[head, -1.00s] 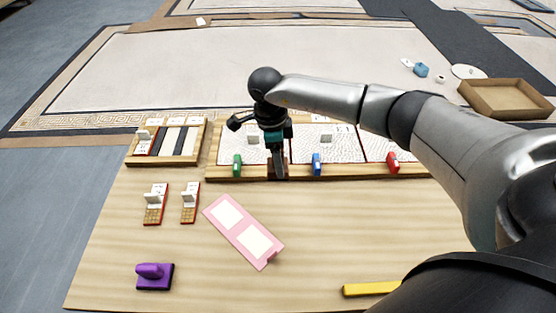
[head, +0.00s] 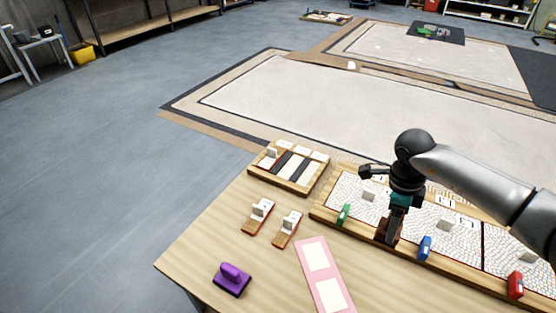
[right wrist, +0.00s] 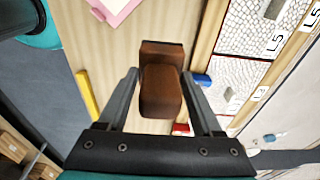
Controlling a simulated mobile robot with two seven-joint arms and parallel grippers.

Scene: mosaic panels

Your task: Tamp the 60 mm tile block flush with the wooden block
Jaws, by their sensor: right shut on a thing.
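My right gripper (head: 397,207) is shut on a dark brown wooden block (head: 387,232), at the near edge of the wooden-framed mosaic panels (head: 355,195). The right wrist view shows the block (right wrist: 162,92) between the two fingers. In the head view the block stands between the green clip (head: 343,214) and the blue clip (head: 424,247). I cannot tell whether it touches the frame. Small grey blocks (head: 369,195) (head: 445,224) sit on the panels. I cannot tell which piece is the 60 mm tile block. My left gripper is not in view.
A wooden tray (head: 257,180) with dark and pale strips stands left of the panels. Two red-edged boards (head: 260,213) (head: 287,228), a purple handled tool (head: 232,279) and a pink card (head: 322,275) lie on the table (head: 200,250). A red clip (head: 515,285) is at right.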

